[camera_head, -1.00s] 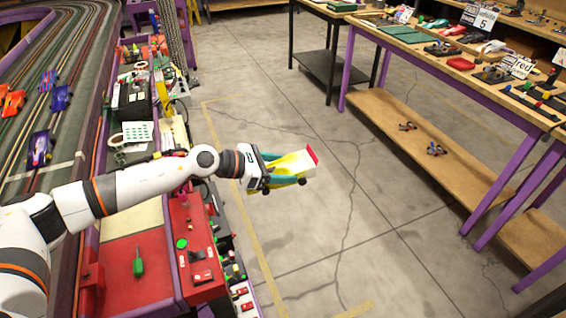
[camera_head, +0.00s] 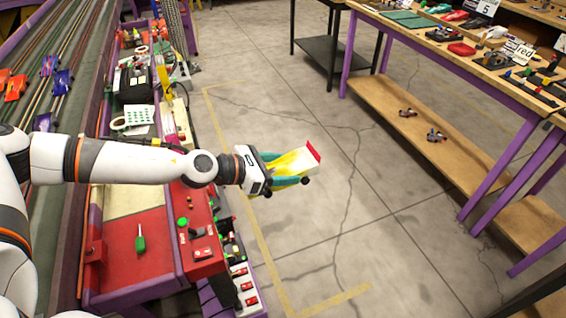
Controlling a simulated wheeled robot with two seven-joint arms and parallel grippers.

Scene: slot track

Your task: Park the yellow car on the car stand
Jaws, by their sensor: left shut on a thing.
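The yellow car (camera_head: 296,162) has a yellow and white body, a red rear end and dark wheels. My left gripper (camera_head: 285,171) is shut on it and holds it in the air over the bare floor, between the slot-track bench and the tables on the right. The gripper's teal fingers lie along the car's sides and hide part of it. I cannot make out for sure which thing is the car stand. My right gripper is not in view.
The slot track (camera_head: 98,70) with several cars runs along the left. Purple-legged tables (camera_head: 455,65) with cars and signs stand at the right. The concrete floor (camera_head: 400,220) between is clear.

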